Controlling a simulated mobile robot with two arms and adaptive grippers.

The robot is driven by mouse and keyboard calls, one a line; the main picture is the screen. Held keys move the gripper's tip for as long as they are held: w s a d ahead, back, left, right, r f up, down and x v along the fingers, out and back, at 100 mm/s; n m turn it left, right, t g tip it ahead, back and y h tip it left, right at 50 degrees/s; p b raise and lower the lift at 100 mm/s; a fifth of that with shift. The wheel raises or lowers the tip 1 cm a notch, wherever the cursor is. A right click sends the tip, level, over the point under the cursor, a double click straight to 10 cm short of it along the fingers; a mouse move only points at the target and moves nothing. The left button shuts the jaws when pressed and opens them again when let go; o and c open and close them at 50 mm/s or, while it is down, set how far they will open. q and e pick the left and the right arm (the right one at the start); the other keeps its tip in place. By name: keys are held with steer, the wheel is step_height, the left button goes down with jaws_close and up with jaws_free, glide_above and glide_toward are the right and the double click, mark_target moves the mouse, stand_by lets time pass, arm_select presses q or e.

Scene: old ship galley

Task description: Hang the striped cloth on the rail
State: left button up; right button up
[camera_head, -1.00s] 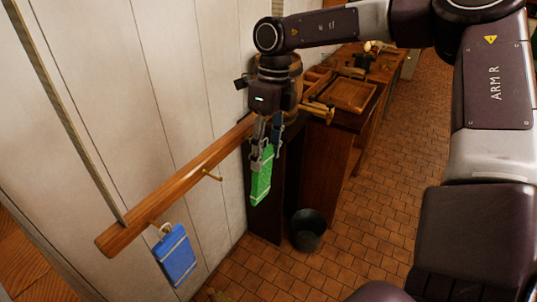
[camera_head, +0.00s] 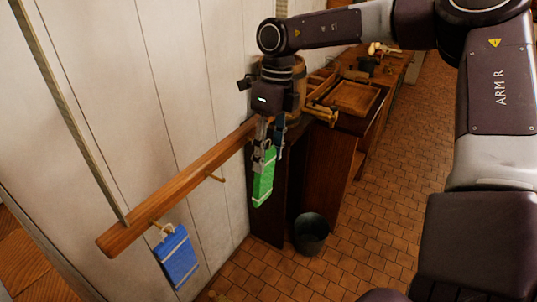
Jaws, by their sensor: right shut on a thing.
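A green cloth (camera_head: 263,182) with pale bands hangs down from my right gripper (camera_head: 265,158), which is shut on its upper end. The wooden rail (camera_head: 182,184) runs along the white wall, from lower left up toward the gripper. A blue cloth (camera_head: 177,259) with pale stripes hangs by a loop from the rail's near peg. Another peg (camera_head: 215,178) farther along is bare. The green cloth is off the rail, to the right of the bare peg. My left gripper is not in view.
A wooden counter (camera_head: 330,150) with a tray (camera_head: 353,97) and a barrel (camera_head: 297,85) stands behind the gripper. A dark bucket (camera_head: 310,233) stands on the tiled floor (camera_head: 385,205) below. The floor to the right of the bucket is clear.

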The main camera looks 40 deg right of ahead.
steer(key=shift+w+a, duration=0.1)
steer(key=shift+w, duration=0.1)
steer(key=shift+w+a, duration=0.25)
steer(key=shift+w, duration=0.25)
steer(key=shift+w+a+f+b, duration=0.1)
steer(key=shift+w+f+b, duration=0.2)
steer(key=shift+b, duration=0.3)
stand_by(0.4)
steer(key=shift+f+b, duration=0.2)
steer(key=shift+b, duration=0.15)
stand_by(0.6)
steer(key=o, duration=1.3)
steer(key=shift+o, duration=0.2)
steer(key=shift+r, duration=0.1)
